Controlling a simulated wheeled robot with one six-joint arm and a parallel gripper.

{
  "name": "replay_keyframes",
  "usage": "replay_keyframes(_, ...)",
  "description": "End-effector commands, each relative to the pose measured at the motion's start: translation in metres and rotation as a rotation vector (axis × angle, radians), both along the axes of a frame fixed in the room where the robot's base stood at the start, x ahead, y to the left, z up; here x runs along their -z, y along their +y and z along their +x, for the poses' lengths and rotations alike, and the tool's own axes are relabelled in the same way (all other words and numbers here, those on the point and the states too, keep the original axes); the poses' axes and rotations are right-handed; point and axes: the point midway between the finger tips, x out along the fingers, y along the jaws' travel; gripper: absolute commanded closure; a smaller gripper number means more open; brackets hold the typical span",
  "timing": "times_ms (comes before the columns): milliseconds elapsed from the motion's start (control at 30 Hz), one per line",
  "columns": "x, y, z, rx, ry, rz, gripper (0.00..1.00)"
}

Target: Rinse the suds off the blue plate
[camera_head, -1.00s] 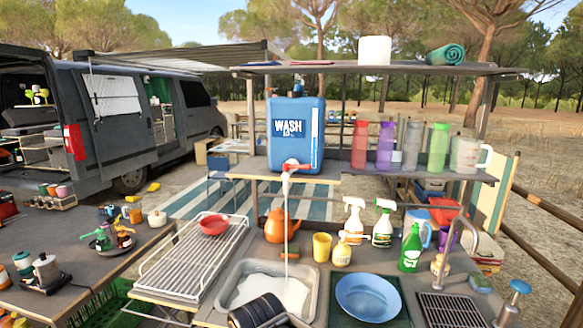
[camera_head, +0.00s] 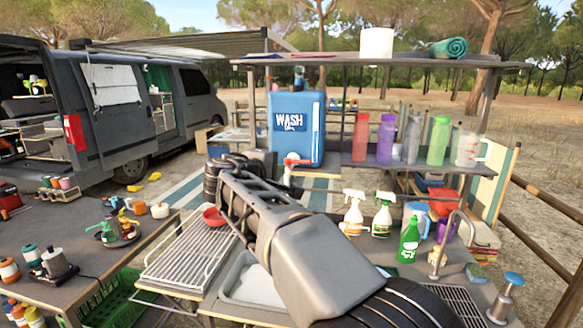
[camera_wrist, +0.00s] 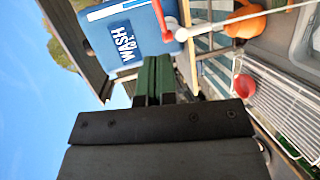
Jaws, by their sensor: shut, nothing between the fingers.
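The blue plate is not in view now; my arm covers the counter right of the sink. The blue WASH water container (camera_head: 312,145) stands on the shelf, with its red tap (camera_head: 291,162) at the front. In the wrist view the tap (camera_wrist: 171,22) is close beyond my gripper (camera_wrist: 153,62), and a thin white stream runs from its spout. My gripper's green fingers are together and empty, pointing toward the container, apart from the tap as far as I can tell. The sink (camera_head: 238,290) is partly hidden behind my arm.
A wire rack (camera_head: 180,255) with a red bowl (camera_head: 213,216) stands left of the sink. Spray bottles (camera_head: 353,210) and a green soap bottle (camera_head: 408,240) stand at the right. An orange kettle (camera_wrist: 250,22) shows in the wrist view. Several bottles line the shelf.

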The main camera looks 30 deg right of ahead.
Motion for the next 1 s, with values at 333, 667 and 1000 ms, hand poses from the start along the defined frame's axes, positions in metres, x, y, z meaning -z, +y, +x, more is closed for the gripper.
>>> replay_keyframes(333,0.006,-0.053,0.028,0.006,0.001,-0.011,1.0)
replay_keyframes(667,0.017,-0.098,0.053,0.003,0.0,-0.01,1.0)
replay_keyframes(1000,0.023,-0.116,0.063,0.001,-0.001,-0.009,1.0)
